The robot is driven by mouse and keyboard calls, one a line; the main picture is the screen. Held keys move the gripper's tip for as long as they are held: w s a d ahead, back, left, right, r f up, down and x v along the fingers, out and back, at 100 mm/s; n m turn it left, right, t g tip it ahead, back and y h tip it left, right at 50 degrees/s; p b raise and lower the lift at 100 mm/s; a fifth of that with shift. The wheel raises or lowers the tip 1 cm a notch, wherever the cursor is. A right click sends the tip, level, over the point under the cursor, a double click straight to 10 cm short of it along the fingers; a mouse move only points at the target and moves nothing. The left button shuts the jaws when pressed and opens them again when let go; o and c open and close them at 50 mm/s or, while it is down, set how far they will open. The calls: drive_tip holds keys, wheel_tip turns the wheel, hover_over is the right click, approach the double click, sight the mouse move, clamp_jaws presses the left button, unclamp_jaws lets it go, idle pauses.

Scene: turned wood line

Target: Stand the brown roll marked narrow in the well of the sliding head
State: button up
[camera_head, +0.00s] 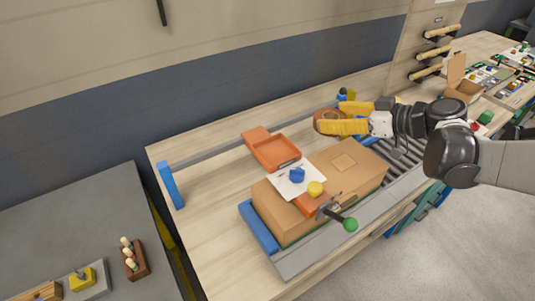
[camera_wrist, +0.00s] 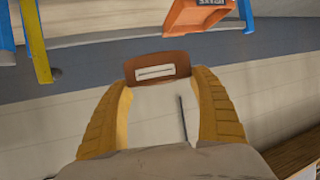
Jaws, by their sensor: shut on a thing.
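My gripper (camera_head: 342,123) has yellow fingers and is shut on the brown roll (camera_head: 322,112), held in the air above the back right of the bench. In the wrist view the roll (camera_wrist: 157,62) sits between the fingertips, with a pale label bearing a dark bar facing the camera. Any wording on it is too small to read. The orange sliding head (camera_head: 273,150) has an open, shallow well and sits on the long grey rail, left of my gripper and apart from it. Its dark-labelled side shows at the top of the wrist view (camera_wrist: 195,16). The well looks empty.
A large cardboard box (camera_head: 335,185) stands in front of the sliding head, bearing a white sheet with a blue piece, a yellow piece and an orange part. A green-knobbed lever (camera_head: 349,224) sticks out in front. Blue posts (camera_head: 171,184) flank the rail. The bench's left end (camera_head: 200,210) is clear.

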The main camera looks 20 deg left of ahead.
drive_tip(key=a+r+n+g, duration=0.1)
drive_tip(key=a, duration=0.1)
drive_tip(key=b, duration=0.3)
hover_over(278, 155)
drive_tip(key=shift+y, duration=0.4)
wheel_tip(278, 155, down, 6)
drive_tip(key=shift+d+f, duration=0.15)
drive_tip(key=shift+f, duration=0.2)
wheel_tip(278, 155, down, 4)
drive_tip(key=shift+b, duration=1.05)
drive_tip(key=o, duration=0.7)
drive_tip(key=shift+f, duration=0.1)
drive_tip(key=o, duration=0.5)
